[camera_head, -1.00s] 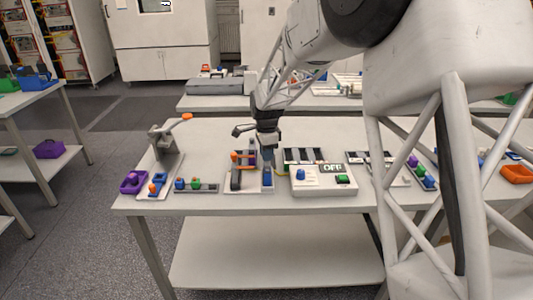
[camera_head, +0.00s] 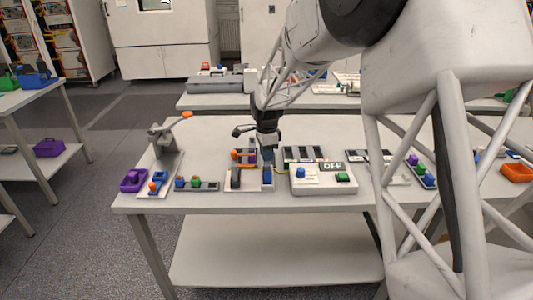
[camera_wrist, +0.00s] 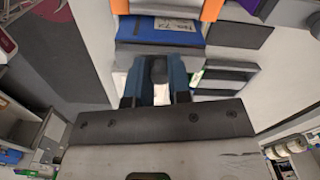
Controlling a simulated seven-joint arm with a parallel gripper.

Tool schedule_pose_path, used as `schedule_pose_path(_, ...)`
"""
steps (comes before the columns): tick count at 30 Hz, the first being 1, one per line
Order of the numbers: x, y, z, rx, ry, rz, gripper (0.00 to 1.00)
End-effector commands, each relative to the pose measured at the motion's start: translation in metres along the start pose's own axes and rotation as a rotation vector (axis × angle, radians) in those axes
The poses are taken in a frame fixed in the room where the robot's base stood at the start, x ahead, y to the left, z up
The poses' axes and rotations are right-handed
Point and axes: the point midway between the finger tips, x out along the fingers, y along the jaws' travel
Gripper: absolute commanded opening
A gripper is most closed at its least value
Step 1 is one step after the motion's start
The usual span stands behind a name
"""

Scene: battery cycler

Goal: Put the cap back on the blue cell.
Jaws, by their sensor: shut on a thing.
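The blue cell (camera_head: 267,178) stands in a white fixture (camera_head: 248,187) near the front edge of the table. It also shows at the top of the wrist view (camera_wrist: 165,30) with a white printed label. My gripper (camera_head: 268,162) points down close above and behind the cell. In the wrist view its two blue fingers (camera_wrist: 157,85) are shut on a small dark grey piece (camera_wrist: 158,68) with a rounded end. It may be the cap, but I cannot tell for certain. The fingers hide part of it, and I cannot tell whether it touches the cell.
Left of the cell, the fixture carries a dark grey block (camera_head: 235,178) and an orange part (camera_head: 241,155). A strip with coloured knobs (camera_head: 208,186) lies at the left.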

Motion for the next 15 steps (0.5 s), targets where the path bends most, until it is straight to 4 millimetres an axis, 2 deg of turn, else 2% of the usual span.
schedule_pose_path(5, -0.0001, 0.0000, 0.0000, 0.000, 0.000, 0.000, 0.00)
schedule_pose_path(6, -0.0001, 0.0000, 0.0000, 0.000, 0.000, 0.000, 0.25)
schedule_pose_path(9, -0.0001, 0.0000, 0.0000, 0.000, 0.000, 0.000, 0.40)
schedule_pose_path(11, -0.0001, 0.0000, 0.0000, 0.000, 0.000, 0.000, 0.48)
schedule_pose_path(15, -0.0001, 0.0000, 0.0000, 0.000, 0.000, 0.000, 0.48)
